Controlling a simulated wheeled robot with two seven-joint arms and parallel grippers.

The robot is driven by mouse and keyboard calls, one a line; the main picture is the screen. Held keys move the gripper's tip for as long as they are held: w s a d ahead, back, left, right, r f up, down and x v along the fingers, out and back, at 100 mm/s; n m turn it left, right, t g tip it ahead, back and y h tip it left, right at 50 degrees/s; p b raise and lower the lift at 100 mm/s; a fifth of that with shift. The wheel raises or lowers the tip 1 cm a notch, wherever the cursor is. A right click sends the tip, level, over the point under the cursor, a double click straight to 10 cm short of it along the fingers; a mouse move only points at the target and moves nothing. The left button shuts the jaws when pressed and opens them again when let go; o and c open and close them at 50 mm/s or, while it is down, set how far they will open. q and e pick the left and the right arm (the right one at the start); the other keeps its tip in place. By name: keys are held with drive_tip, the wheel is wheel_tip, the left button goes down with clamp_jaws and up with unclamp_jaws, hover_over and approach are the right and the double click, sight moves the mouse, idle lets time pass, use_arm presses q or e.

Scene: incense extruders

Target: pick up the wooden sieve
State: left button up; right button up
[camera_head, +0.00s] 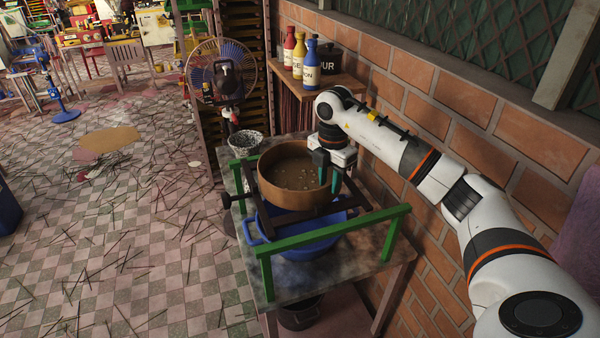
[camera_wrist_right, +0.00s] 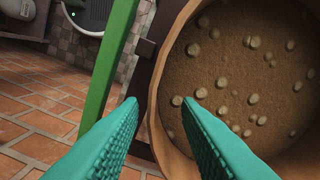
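The wooden sieve (camera_head: 287,197) is a round brown drum with pale round lumps on its mesh. It rests on a dark wooden frame (camera_head: 262,182) above a blue basin (camera_head: 300,243). My right gripper (camera_head: 328,184) is at the sieve's right rim, pointing down. In the right wrist view the sieve's wall (camera_wrist_right: 160,128) shows between the two teal fingertips (camera_wrist_right: 158,103), which are apart. One finger overlaps the inside of the sieve in that view; I cannot tell whether either finger touches the wall. My left gripper is not in view.
Green rails (camera_head: 333,235) stand along the table (camera_head: 370,262). A speckled pot (camera_head: 246,142) is behind the sieve. A shelf (camera_head: 325,84) with bottles and a dark pot is at the brick wall. A fan (camera_head: 222,72) stands at the back left.

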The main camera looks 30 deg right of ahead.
sight(328, 199)
drive_tip(key=shift+d+f+p, duration=0.1)
drive_tip(key=shift+f+p, duration=0.2)
drive_tip(key=shift+f, duration=1.3)
drive_tip(key=shift+c, duration=0.3)
clamp_jaws()
drive_tip(key=shift+r, duration=0.1)
